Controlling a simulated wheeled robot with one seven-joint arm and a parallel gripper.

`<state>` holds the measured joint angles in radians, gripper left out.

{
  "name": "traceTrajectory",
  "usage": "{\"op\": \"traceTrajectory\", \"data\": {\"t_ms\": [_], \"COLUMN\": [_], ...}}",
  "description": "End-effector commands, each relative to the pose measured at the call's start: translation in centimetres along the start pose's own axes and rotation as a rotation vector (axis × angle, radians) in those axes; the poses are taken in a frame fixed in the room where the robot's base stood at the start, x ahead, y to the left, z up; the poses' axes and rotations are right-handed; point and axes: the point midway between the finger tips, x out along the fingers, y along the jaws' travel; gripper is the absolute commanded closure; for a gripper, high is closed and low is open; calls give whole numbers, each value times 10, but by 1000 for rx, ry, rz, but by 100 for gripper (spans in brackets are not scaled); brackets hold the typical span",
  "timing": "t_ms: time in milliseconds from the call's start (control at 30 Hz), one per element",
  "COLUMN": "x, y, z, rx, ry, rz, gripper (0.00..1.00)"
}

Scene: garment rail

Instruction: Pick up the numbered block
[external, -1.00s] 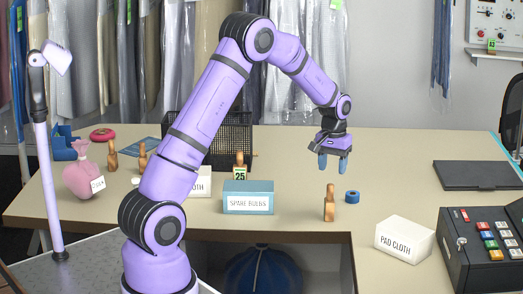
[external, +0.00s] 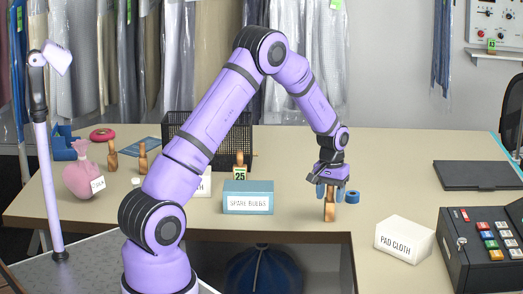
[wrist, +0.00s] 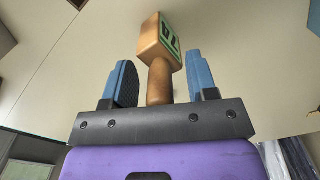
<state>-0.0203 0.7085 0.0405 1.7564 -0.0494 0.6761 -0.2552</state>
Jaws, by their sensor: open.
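A wooden numbered block (external: 329,211) with a narrow stem stands upright near the table's front edge. In the wrist view its block end (wrist: 152,42) carries a green label with dark digits, tilted and hard to read. My gripper (external: 329,191) is directly above it, pointing down, with its blue fingers around the upper stem. In the wrist view the stem (wrist: 160,82) stands between the two open fingers, with a visible gap on each side. Another wooden block with a green 25 label (external: 240,167) stands behind the spare bulbs box.
A blue tape roll (external: 352,197) sits close right of my gripper. The spare bulbs box (external: 248,198) is to the left, the pad cloth box (external: 404,240) to the right. More wooden pieces (external: 142,157) and a pink bottle (external: 82,180) stand far left.

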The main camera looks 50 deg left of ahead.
Motion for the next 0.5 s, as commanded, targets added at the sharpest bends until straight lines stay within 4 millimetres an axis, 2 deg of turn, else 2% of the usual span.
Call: {"op": "traceTrajectory", "data": {"t_ms": [67, 100, 300, 500], "x": [0, 0, 0, 0], "y": [0, 0, 0, 0], "z": [0, 0, 0, 0], "rx": [0, 0, 0, 0], "ry": [0, 0, 0, 0], "rz": [0, 0, 0, 0], "gripper": [47, 52, 98, 100]}}
